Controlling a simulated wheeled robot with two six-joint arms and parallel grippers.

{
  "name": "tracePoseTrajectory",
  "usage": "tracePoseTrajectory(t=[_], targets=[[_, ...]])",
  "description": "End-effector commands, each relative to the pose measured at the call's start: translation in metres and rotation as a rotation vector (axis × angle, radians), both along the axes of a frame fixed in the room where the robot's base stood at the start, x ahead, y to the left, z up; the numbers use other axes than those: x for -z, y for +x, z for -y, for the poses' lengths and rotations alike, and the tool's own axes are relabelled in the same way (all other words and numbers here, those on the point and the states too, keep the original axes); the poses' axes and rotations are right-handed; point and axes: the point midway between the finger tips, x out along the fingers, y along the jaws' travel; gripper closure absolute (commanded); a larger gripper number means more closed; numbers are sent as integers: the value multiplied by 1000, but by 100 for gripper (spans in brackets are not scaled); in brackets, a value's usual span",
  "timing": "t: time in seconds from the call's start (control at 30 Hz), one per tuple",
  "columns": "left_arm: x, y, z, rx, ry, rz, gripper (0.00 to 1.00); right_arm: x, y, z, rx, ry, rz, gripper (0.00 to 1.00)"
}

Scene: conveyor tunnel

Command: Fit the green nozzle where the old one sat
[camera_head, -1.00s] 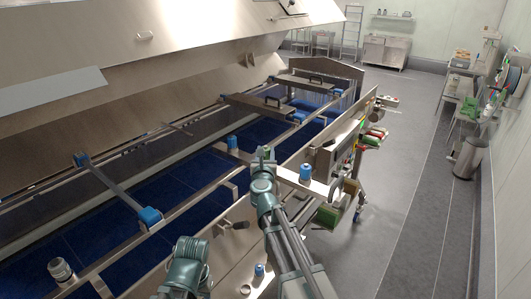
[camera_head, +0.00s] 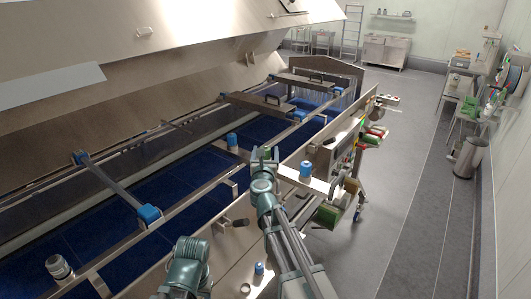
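The green nozzle (camera_head: 266,151) shows as a small green piece between the fingertips of my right gripper (camera_head: 265,155). It is at the steel cross bar (camera_head: 285,171), between two blue nozzles, one on the left (camera_head: 232,141) and one on the right (camera_head: 306,170). The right gripper's fingers stand apart, one on each side of the green nozzle, and look open. The gripper hides the nozzle's lower part, so I cannot tell how it sits in the bar. My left arm shows at the bottom, but its gripper is not clearly visible.
The blue conveyor belt (camera_head: 105,218) runs under steel rails and cross bars. A slanted steel hood (camera_head: 150,70) hangs over it. Another blue-topped piece (camera_head: 259,268) stands near the front.

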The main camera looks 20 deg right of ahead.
Motion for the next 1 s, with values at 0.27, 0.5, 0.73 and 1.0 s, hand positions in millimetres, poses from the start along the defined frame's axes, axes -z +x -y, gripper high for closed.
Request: tracePoseTrajectory(t=[0.27,0.5,0.73,1.0], targets=[[0,0,0,-2,0,1,47,0,-6,-2,0,0,0,22],[0,0,0,-2,0,1,47,0,-50,-16,-2,0,0,22],[0,0,0,-2,0,1,47,0,-96,-30,-2,0,0,22],[0,0,0,-3,0,1,47,0,-125,-41,0,0,0,22]])
